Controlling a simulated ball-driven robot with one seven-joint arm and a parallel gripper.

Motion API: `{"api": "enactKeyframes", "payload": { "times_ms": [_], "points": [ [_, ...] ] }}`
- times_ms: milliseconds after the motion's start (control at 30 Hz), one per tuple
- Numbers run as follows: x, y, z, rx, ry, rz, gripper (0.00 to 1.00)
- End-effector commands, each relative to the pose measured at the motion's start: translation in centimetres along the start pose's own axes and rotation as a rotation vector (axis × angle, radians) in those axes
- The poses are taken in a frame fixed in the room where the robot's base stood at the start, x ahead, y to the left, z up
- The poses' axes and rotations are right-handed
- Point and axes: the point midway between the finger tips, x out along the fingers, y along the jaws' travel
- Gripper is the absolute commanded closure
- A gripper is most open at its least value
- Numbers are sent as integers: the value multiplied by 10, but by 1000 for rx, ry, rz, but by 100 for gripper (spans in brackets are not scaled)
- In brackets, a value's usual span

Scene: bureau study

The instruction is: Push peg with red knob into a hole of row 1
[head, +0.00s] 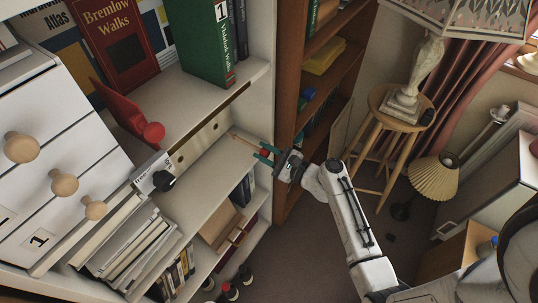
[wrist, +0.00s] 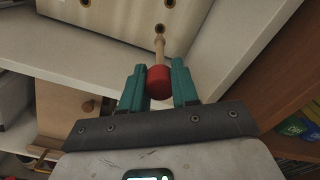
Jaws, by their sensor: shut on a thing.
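My gripper (head: 264,153) is shut on the red knob (wrist: 158,82) of a wooden peg, with one teal finger on each side of it. The peg's shaft (wrist: 159,46) points away from the gripper towards a beige board with holes (wrist: 112,14). In the wrist view the shaft's tip overlaps a dark hole (wrist: 159,28); I cannot tell whether it is inside. In the head view the shaft (head: 243,140) points up and left towards the board (head: 203,140), which stands at the back of the shelf. The row numbers cannot be read.
A white shelf (head: 208,175) lies below the board, with a side wall (head: 262,100) close on its right. A brown bookcase (head: 312,100) stands to the right.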

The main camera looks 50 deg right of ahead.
Motion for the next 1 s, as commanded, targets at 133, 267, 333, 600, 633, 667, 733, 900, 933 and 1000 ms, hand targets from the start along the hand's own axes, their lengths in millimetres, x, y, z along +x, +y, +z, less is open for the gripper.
{"api": "enactKeyframes", "payload": {
  "times_ms": [133,267,333,600,633,667,733,900,933,1000],
  "points": [
    [12,0,0,0,-2,1,100],
    [20,0,0,0,0,1,100],
    [24,0,0,0,-1,1,100],
    [33,0,0,0,0,1,100],
    [34,0,0,0,0,1,100],
    [34,0,0,0,0,1,100],
    [34,0,0,0,0,1,100],
    [34,0,0,0,0,1,100],
    [34,0,0,0,0,1,100],
    [34,0,0,0,0,1,100]
  ]
}}
